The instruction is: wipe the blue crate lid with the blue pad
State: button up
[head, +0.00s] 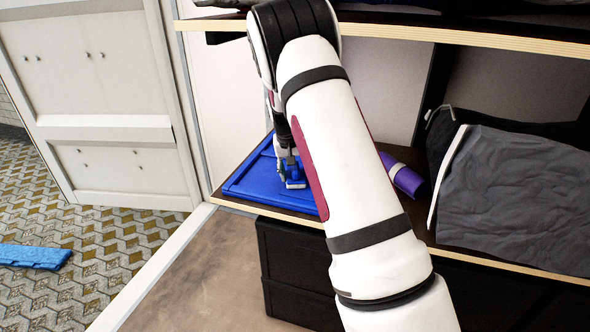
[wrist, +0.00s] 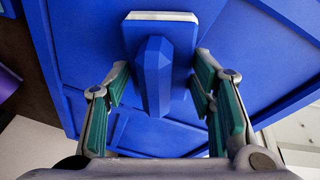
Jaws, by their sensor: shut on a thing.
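The blue crate lid (head: 245,187) lies flat on the lower shelf, left of my arm in the head view; my arm hides part of its right side. In the wrist view the lid (wrist: 245,60) fills most of the background, with raised ribs. The blue pad (wrist: 153,75) has a faceted blue handle and a pale edge along its far side. My gripper (wrist: 162,78) is shut on the pad by this handle, with a teal-lined finger on each side. In the head view my gripper (head: 290,170) points down over the lid's right part, and the pad looks to be at the lid's surface.
A purple roll with a pale band (head: 404,178) lies right of my arm. Grey cloth (head: 515,195) covers the shelf's right part. An upper shelf (head: 470,38) runs above. Black crates (head: 290,270) stand below. A blue piece (head: 33,256) lies on the floor at left.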

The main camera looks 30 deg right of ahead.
jog(key=shift+d+f, duration=0.1)
dwell(0.3)
jog(key=shift+w+d, duration=0.6)
jog(key=shift+d, duration=0.1)
jog(key=shift+b, duration=0.3)
jog(key=shift+w+d, duration=0.6)
jog(key=shift+d, duration=0.2)
jog(key=shift+r+p, duration=1.35)
jog(key=shift+r, duration=1.7)
jog(key=shift+r, duration=0.1)
